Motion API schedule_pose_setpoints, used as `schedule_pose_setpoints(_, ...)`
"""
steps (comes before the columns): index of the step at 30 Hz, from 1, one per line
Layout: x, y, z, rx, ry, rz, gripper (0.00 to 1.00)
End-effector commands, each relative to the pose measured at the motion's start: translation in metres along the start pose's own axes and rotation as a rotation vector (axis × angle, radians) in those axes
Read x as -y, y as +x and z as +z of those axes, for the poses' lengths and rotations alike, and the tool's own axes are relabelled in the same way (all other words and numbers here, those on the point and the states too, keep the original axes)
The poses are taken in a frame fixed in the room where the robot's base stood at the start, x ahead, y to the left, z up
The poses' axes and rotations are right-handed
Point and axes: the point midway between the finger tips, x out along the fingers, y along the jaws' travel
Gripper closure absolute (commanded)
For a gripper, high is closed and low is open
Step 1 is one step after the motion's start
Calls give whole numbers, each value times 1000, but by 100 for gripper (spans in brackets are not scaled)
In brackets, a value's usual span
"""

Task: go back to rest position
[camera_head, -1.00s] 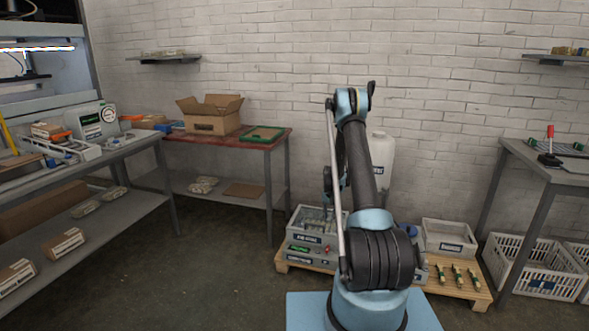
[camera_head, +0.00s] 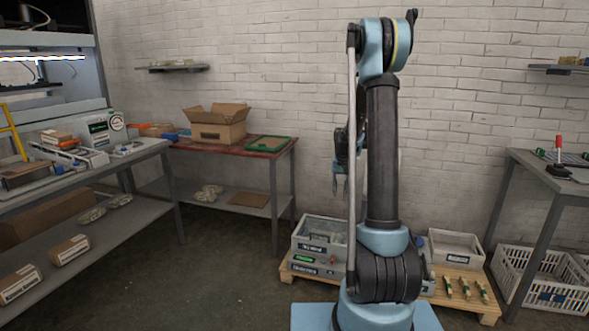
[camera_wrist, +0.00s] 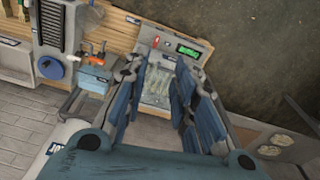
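My gripper (camera_head: 341,180) hangs at the end of my raised, folded arm, partly hidden behind the arm's blue and black links. In the wrist view, its two blue-padded fingers (camera_wrist: 162,70) stand apart with a clear gap and nothing held between them. Beyond the fingers is a grey machine box (camera_wrist: 160,60) with a small green display. The same box shows on the pallet in the head view (camera_head: 318,245), below and left of my gripper and apart from it.
A wooden pallet (camera_head: 455,306) carries a grey bin (camera_head: 455,248) and several green-and-brown handled tools. A red-topped table (camera_head: 262,153) with an open carton (camera_head: 216,125) stands at the left. White crates (camera_head: 520,275) sit under the right table. Floor left of the pallet is clear.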

Motion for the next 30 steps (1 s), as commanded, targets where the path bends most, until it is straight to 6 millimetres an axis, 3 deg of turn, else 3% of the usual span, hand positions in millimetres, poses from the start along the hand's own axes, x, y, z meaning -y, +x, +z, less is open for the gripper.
schedule_pose_setpoints(6, -6, -44, 45, -14, -21, -2, 75)
schedule_pose_setpoints(15, -15, -90, 109, -31, -51, -4, 75)
schedule_pose_setpoints(30, -32, -129, 224, -61, -99, -7, 75)
